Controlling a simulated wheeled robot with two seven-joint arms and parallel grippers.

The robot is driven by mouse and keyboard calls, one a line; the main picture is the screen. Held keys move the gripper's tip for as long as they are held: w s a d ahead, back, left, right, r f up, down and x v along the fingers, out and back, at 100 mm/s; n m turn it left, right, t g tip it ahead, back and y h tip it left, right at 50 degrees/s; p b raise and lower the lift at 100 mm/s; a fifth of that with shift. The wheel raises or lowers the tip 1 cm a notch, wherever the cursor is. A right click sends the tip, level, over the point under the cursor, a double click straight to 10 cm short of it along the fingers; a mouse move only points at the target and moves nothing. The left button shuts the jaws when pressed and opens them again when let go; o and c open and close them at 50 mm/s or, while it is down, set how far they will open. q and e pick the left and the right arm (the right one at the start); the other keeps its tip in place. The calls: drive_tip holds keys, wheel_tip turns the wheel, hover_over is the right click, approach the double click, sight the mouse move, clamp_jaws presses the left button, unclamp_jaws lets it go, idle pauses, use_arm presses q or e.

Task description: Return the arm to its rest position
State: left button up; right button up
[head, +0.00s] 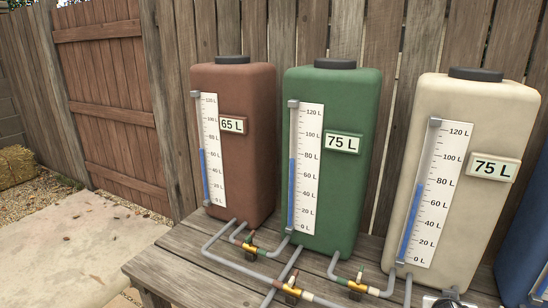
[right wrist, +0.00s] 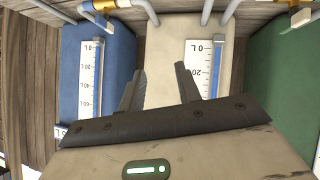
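My right gripper (right wrist: 160,82) shows in the right wrist view with its two dark fingers spread apart and nothing between them. It is in front of the cream tank (right wrist: 165,65), whose picture is upside down there; I cannot tell whether it touches the tank. The cream tank also stands at the right in the head view (head: 500,125), with a 75 L plate and a gauge. Neither gripper can be made out in the head view, and my left gripper shows in no frame.
A brown tank (head: 250,170) marked 65 L and a green tank (head: 345,190) marked 75 L stand on a wooden bench (head: 175,265). A blue tank (head: 528,235) is at the right edge. Pipes with brass valves (head: 250,249) run along the front. A wooden fence (head: 300,35) stands behind.

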drive_tip(key=s+d+r+h, duration=0.2)
drive_tip(key=d+r, duration=0.4)
drive_tip(key=d, duration=0.3)
drive_tip(key=s+d+r+h, duration=0.1)
drive_tip(key=d+r+h, duration=0.1)
drive_tip(key=d+r, duration=0.6)
drive_tip(key=s+a+f+n+t+y, duration=0.1)
drive_tip(key=s+a+f+n+y, duration=0.4)
drive_tip(key=a+f, duration=0.45)
drive_tip(key=s+a+f+n+t+y, duration=0.1)
drive_tip(key=s+a+f+n+y, duration=0.5)
drive_tip(key=a, duration=0.6)
drive_tip(key=s+a+f+n+y, duration=0.2)
drive_tip(key=s+a+f, duration=0.1)
drive_tip(key=s+a, duration=0.85)
drive_tip(key=a+m+y, duration=0.1)
drive_tip(key=a+m, duration=0.4)
drive_tip(key=a, duration=0.7)
drive_tip(key=shift+w+a+r+m, duration=0.15)
drive_tip(key=shift+w+r+m, duration=0.05)
drive_tip(key=shift+m, duration=0.1)
